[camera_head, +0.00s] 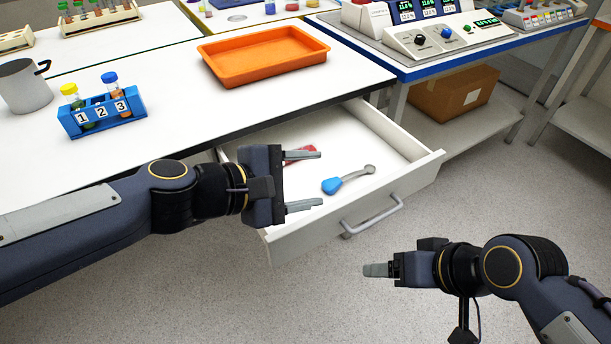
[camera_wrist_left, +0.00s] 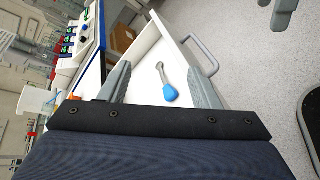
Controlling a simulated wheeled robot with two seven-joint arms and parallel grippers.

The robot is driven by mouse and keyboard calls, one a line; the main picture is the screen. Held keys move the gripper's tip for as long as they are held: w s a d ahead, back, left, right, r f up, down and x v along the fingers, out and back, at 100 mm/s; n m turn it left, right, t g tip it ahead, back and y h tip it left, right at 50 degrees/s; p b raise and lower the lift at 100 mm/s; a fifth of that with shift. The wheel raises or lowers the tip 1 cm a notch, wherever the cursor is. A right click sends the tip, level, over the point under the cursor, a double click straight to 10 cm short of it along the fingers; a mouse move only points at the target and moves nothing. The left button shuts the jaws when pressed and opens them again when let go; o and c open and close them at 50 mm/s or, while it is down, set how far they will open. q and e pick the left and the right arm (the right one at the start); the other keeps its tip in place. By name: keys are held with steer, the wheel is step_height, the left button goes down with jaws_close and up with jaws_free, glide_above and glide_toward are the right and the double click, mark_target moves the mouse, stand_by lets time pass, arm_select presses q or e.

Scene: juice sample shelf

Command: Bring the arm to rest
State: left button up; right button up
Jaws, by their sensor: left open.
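My left gripper (camera_head: 303,180) is open and empty in the head view, over the left part of the open drawer (camera_head: 375,134). Its two fingers point right, apart from each other. In the left wrist view its fingers (camera_wrist_left: 160,88) frame the drawer with a blue-handled tool (camera_wrist_left: 169,92) between them in the picture, not gripped. My right gripper (camera_head: 378,270) is at the lower right of the head view, over the floor in front of the drawer. It is seen from the side, so its opening is unclear.
The drawer holds a blue-handled tool (camera_head: 347,180) and a red item (camera_head: 298,155) partly behind my left gripper. On the table are an orange tray (camera_head: 262,66), a blue rack (camera_head: 101,123) with two capped tubes, and a grey mug (camera_head: 24,87). A cardboard box (camera_head: 452,97) sits on a low shelf.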

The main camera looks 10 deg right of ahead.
arm_select(q)
steer(key=s+a+m+y+p, duration=0.3)
steer(key=s+a, duration=0.1)
steer(key=a, duration=0.5)
steer(key=s+a+m+y+p, duration=0.3)
steer(key=s+a+p, duration=0.1)
steer(key=a, duration=0.6)
steer(key=s+a+m+t+y+p, duration=0.1)
steer(key=s+a+m+y+p, duration=0.2)
steer(key=a, duration=0.6)
steer(key=shift+s+a+m+p, duration=0.15)
steer(key=shift+s+m+p, duration=0.15)
steer(key=shift+s+p, duration=0.45)
